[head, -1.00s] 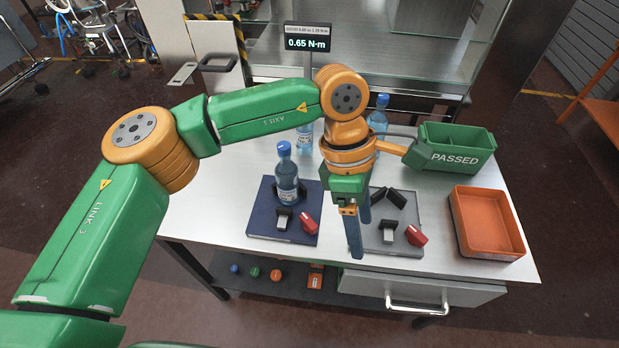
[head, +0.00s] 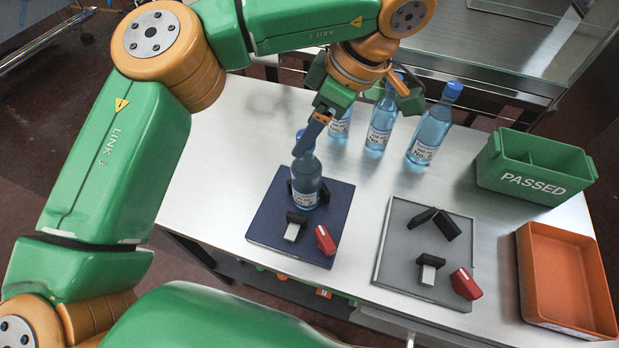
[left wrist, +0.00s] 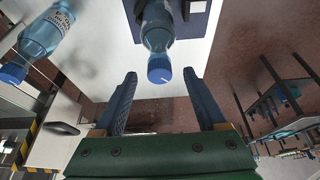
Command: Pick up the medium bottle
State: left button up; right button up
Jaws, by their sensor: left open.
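Several blue bottles with blue caps and white labels stand upright on the table. One bottle (head: 306,184) stands on the dark blue plate (head: 262,226). Behind it stand a left bottle (head: 340,124), a middle bottle (head: 381,126) and a right bottle (head: 428,134). I cannot tell for sure which is the medium one. My left gripper (head: 306,142) is open and empty, at the cap of the bottle on the plate. In the left wrist view that bottle (left wrist: 157,30) points its cap between the open fingers (left wrist: 160,78); contact is not visible. My right gripper is out of view.
The dark plate carries black clamps and a red knob (head: 325,240). A grey plate (head: 396,232) with similar parts lies to the right. A green PASSED bin (head: 530,182) and an orange tray (head: 563,285) stand at the right. Bare table lies between the plates.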

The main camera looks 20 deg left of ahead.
aim_at(306, 172)
pick_arm(q)
jog(key=p+x, duration=0.2)
jog(key=x, duration=0.3)
jog(key=shift+w+f, duration=0.1)
jog(key=shift+f, duration=0.35)
jog(key=shift+a+f, duration=0.1)
jog(key=shift+f, duration=0.15)
jog(key=shift+c, duration=0.2)
jog(key=c, duration=0.3)
grip_shut()
